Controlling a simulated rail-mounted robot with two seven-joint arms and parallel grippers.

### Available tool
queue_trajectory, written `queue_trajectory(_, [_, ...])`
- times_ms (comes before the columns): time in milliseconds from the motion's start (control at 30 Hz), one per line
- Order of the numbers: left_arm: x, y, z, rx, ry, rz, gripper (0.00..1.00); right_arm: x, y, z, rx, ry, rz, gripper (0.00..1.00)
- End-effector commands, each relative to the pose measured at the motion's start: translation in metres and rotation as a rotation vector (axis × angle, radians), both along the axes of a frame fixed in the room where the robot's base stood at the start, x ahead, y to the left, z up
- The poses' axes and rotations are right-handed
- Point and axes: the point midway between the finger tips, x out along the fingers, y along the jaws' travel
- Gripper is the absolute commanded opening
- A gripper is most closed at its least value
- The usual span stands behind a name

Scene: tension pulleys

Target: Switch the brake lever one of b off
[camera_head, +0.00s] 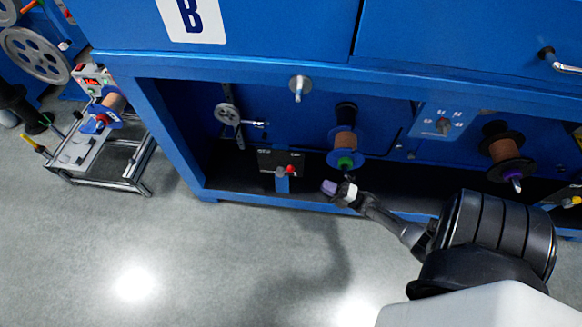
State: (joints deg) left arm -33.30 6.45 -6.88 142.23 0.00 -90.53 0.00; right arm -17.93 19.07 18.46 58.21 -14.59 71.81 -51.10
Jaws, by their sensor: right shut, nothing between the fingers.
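The blue machine marked B (190,15) fills the back, with an open lower bay. In the bay's left part is a small dark box (268,158) with a red-tipped knob or lever (292,170) and a blue piece (282,185) below it. I cannot tell for certain whether this is brake lever one, or its switch position. My right gripper (337,188) is shut and empty, just right of and slightly lower than the red tip in the picture, apparently apart from it. Its fingertips look purple and pale. My left gripper is not in view.
Copper-coloured spools hang in the bay, one with a green hub (344,140) above my right gripper and one farther right (504,148). A small pulley (227,114) is at left. A metal-framed cart (92,150) stands left of the machine. The grey floor (150,250) in front is clear.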

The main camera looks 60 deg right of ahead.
Motion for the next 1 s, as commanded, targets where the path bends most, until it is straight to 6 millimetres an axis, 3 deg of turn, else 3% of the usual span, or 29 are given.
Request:
queue_trajectory(200, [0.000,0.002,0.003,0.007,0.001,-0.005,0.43,-0.037,-0.008,-0.012,0.014,0.004,0.004,0.00])
queue_trajectory(533, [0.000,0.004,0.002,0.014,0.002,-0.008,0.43,-0.020,-0.039,-0.055,0.198,0.301,-0.166,0.00])
queue_trajectory(1000, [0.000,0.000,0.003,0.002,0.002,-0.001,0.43,0.010,-0.064,-0.076,0.408,0.556,-0.397,0.00])
